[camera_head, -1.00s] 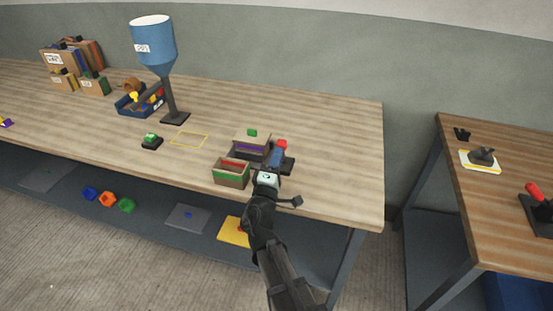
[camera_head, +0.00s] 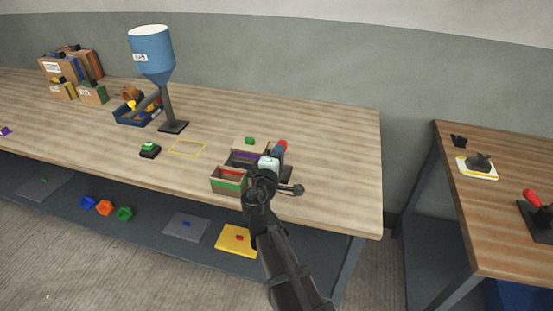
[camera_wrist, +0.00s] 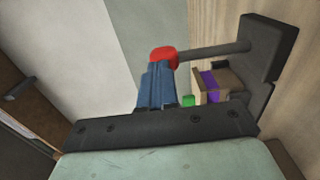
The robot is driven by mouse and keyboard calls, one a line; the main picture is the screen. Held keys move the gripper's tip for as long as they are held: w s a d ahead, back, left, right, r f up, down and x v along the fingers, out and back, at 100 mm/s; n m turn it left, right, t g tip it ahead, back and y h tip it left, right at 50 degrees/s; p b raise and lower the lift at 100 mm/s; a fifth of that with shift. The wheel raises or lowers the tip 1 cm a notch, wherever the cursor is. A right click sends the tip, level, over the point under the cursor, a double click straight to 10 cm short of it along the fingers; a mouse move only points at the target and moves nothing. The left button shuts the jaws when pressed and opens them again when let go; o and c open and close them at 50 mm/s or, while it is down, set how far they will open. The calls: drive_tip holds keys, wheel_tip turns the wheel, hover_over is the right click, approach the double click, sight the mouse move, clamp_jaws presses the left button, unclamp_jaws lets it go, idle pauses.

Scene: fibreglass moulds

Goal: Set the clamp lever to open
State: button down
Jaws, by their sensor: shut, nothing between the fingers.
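The clamp lever is a grey rod (camera_wrist: 215,49) with a red knob (camera_wrist: 163,56), rising from a dark bracket (camera_wrist: 268,55) fixed on the wooden bench in the wrist view. In the head view the red knob (camera_head: 281,146) stands at the bench's right part. My gripper (camera_wrist: 158,68) has blue fingers, shut and empty. Its fingertips are right at the red knob, overlapping it in the wrist view; I cannot tell whether they touch. In the head view my gripper (camera_head: 276,153) reaches the knob from the front, and my wrist hides most of the bracket and rod.
Small open boxes (camera_head: 229,183) stand just left of my gripper, with a green block (camera_head: 249,141) behind. A blue hopper (camera_head: 152,52) and a green button (camera_head: 149,149) are farther left. A second bench (camera_head: 505,225) at right carries another red-handled device (camera_head: 532,198).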

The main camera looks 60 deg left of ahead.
sight(282, 140)
drive_tip(key=shift+g+h, duration=0.9)
drive_tip(key=shift+w+a+r, duration=0.25)
drive_tip(key=shift+w+a, duration=0.75)
drive_tip(key=shift+w, duration=0.05)
drive_tip(key=shift+w+a+r, duration=0.2)
drive_tip(key=shift+w+a, duration=0.9)
drive_tip(key=s+d+r, duration=0.6)
drive_tip(key=s+d, duration=0.3)
drive_tip(key=shift+r, duration=0.35)
drive_tip(key=shift+w, duration=0.1)
